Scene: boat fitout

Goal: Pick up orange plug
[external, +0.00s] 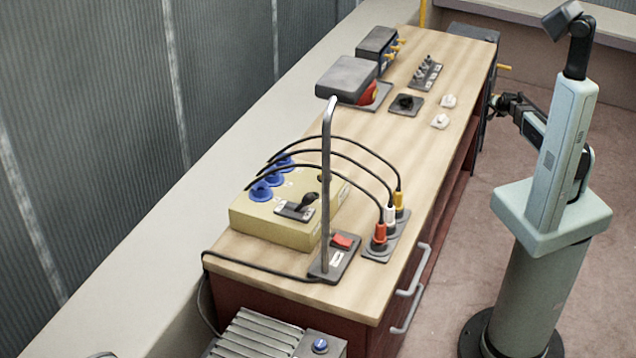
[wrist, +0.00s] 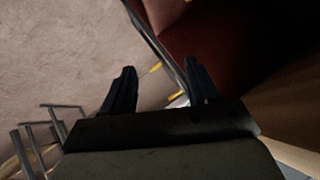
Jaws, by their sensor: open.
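The orange plug (external: 379,236) stands upright in a dark socket plate (external: 381,249) near the front right edge of the wooden bench top. A black cable arcs from its top back to the beige box (external: 270,230). A white plug (external: 390,214) and a yellow plug (external: 399,201) stand behind it in the same row, each with its own cable. My gripper (external: 499,102) is far from the plug, beside the far right end of the bench. In the wrist view my gripper (wrist: 160,82) is open, with nothing between its fingers. The orange plug is not visible there.
A metal pole (external: 327,190) rises from a base with a red switch (external: 342,241), just left of the orange plug. Drawer handles (external: 409,283) stick out from the bench front. White knobs (external: 440,121) and a black-knobbed plate (external: 405,104) sit farther back.

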